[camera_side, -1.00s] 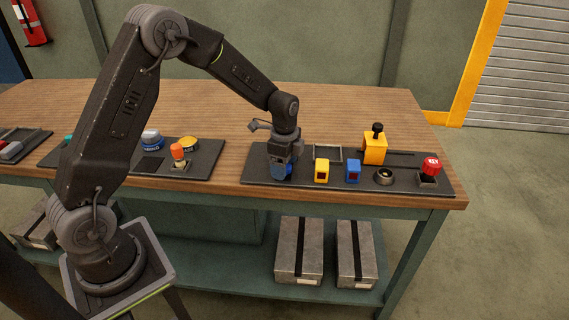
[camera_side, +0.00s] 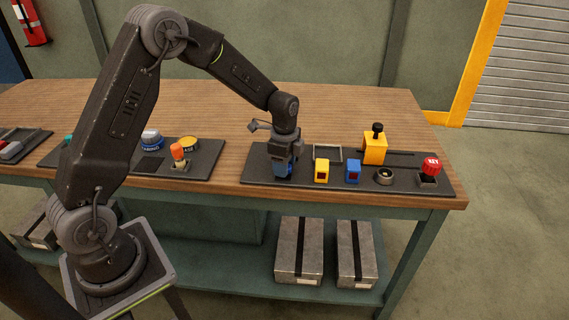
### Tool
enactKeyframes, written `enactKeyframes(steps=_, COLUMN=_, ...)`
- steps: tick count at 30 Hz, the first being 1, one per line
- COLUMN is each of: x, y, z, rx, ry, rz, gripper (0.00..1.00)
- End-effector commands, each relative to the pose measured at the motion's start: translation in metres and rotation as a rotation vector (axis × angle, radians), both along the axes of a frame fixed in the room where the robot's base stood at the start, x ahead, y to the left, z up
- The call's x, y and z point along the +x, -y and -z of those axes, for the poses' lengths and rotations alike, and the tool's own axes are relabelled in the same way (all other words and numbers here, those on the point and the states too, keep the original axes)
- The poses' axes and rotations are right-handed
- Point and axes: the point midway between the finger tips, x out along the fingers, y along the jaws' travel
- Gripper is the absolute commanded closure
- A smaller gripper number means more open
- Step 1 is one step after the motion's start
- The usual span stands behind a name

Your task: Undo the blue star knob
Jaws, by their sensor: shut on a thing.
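The blue star knob (camera_side: 283,171) is at the left end of the right-hand dark panel (camera_side: 262,178). My gripper (camera_side: 284,164) points down from above and is shut on the knob. The fingers cover most of the knob, so its thread and seat are hidden.
On the same panel stand a yellow block (camera_side: 322,172), a blue block (camera_side: 353,172), a round socket (camera_side: 384,176), a red knob (camera_side: 431,167), a grey tray (camera_side: 328,152) and a yellow block with a black knob (camera_side: 375,148). The wood behind is clear.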

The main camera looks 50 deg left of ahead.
Motion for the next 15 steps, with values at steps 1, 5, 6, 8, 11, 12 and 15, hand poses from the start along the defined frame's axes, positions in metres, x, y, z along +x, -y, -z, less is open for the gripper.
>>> enactKeyframes(steps=1, x=0.0001, y=0.0000, z=-0.0002, rx=0.000, ry=0.000, rz=-0.012, gripper=0.79)
enactKeyframes(steps=5, x=0.0003, y=-0.0001, z=-0.0002, rx=0.000, ry=0.000, rz=-0.067, gripper=0.79)
enactKeyframes(steps=6, x=0.0004, y=-0.0002, z=-0.0002, rx=0.000, ry=0.000, rz=-0.090, gripper=0.79)
enactKeyframes(steps=8, x=0.0004, y=-0.0002, z=-0.0002, rx=0.000, ry=0.000, rz=-0.131, gripper=0.79)
enactKeyframes(steps=11, x=0.0006, y=-0.0003, z=-0.0001, rx=0.000, ry=0.000, rz=-0.210, gripper=0.79)
enactKeyframes(steps=12, x=0.0007, y=-0.0004, z=-0.0001, rx=0.000, ry=0.000, rz=-0.245, gripper=0.79)
enactKeyframes(steps=15, x=0.0009, y=-0.0006, z=-0.0001, rx=0.000, ry=0.000, rz=-0.339, gripper=0.79)
